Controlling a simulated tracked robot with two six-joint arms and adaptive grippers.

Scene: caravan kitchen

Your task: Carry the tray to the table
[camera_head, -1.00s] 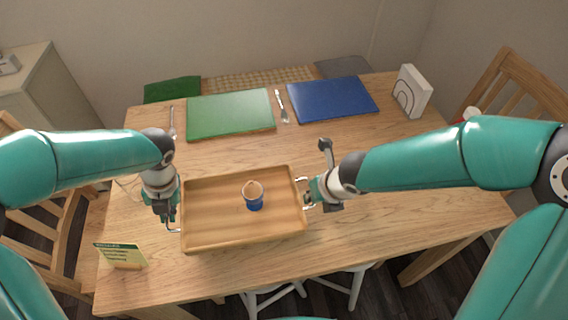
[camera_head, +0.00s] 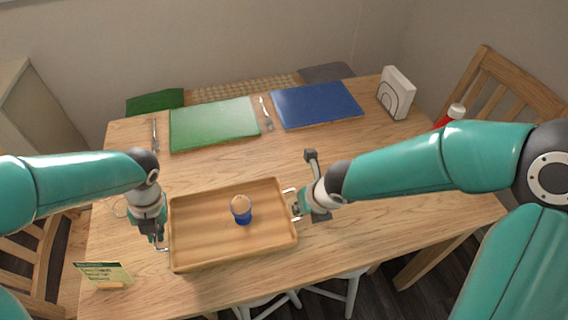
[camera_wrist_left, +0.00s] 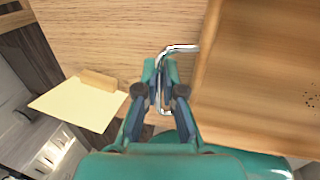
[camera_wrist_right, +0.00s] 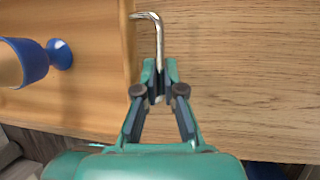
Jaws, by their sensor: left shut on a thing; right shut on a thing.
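The wooden tray (camera_head: 205,246) is over the front part of the wooden table (camera_head: 345,225); I cannot tell whether it touches the top. A blue egg cup (camera_head: 243,217) with a brown egg (camera_head: 240,204) stands upright in it. My left gripper (camera_head: 160,240) is shut on the tray's left metal handle, which shows in the left wrist view (camera_wrist_left: 178,48). My right gripper (camera_head: 297,208) is shut on the right metal handle, seen in the right wrist view (camera_wrist_right: 156,30). The egg cup also shows in the right wrist view (camera_wrist_right: 32,62).
A green placemat (camera_head: 213,124) and a blue placemat (camera_head: 316,104) lie at the back with cutlery. A napkin holder (camera_head: 395,93) and a red bottle (camera_head: 450,116) stand at the right. A small card (camera_head: 104,274) stands at the front left. Chairs surround the table.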

